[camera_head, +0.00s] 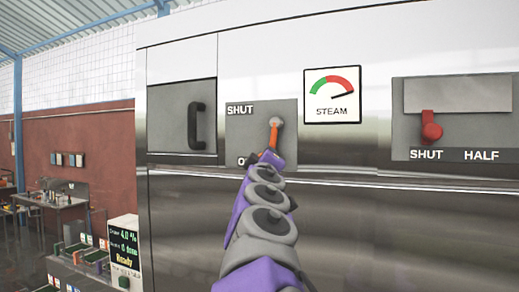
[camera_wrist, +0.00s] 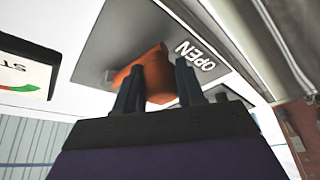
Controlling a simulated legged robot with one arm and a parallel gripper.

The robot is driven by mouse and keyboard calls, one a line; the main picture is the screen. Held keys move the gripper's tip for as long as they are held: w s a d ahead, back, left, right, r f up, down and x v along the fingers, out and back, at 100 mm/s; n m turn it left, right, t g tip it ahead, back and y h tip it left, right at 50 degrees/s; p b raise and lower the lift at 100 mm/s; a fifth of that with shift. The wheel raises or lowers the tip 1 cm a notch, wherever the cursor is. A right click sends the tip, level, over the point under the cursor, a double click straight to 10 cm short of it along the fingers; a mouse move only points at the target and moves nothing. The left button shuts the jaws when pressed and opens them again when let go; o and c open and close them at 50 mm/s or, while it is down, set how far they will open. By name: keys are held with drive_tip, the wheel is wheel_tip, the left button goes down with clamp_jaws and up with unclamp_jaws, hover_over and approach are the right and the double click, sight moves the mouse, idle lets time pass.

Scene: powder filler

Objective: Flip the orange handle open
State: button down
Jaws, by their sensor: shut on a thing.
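The orange handle (camera_head: 273,136) is on a grey plate (camera_head: 240,124) on the steel machine front. It hangs down from a grey pivot, its lower end towards the plate's lower edge. The plate reads SHUT at the top; the lower label is mostly hidden by my arm in the head view. In the wrist view the orange handle (camera_wrist: 154,76) lies between the dark fingers of my gripper (camera_wrist: 156,88), beside the word OPEN on the plate (camera_wrist: 125,40). My gripper is shut on the handle. In the head view my gripper (camera_head: 268,157) is at the handle's lower end.
A steam gauge (camera_head: 332,95) is right of the plate. A red lever (camera_head: 431,130) above the labels SHUT and HALF is farther right. A dark door grip (camera_head: 196,126) is to the left. A display box (camera_head: 124,250) reading Ready stands at lower left.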

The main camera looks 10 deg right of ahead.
drive_tip(key=shift+s+d+f+n+y+p, duration=0.1)
drive_tip(key=shift+s+d+n+y+p, duration=0.15)
drive_tip(key=shift+n+p, duration=0.35)
drive_tip(key=shift+s+d+n+y+p, duration=0.15)
drive_tip(key=shift+d+n+p, duration=0.15)
drive_tip(key=shift+n+p, duration=0.3)
drive_tip(key=shift+f+g, duration=0.15)
drive_tip(key=shift+g, duration=0.15)
drive_tip(key=c, duration=0.7)
unclamp_jaws()
drive_tip(key=shift+w, duration=0.15)
drive_tip(key=shift+a, duration=0.1)
drive_tip(key=shift+s, duration=0.2)
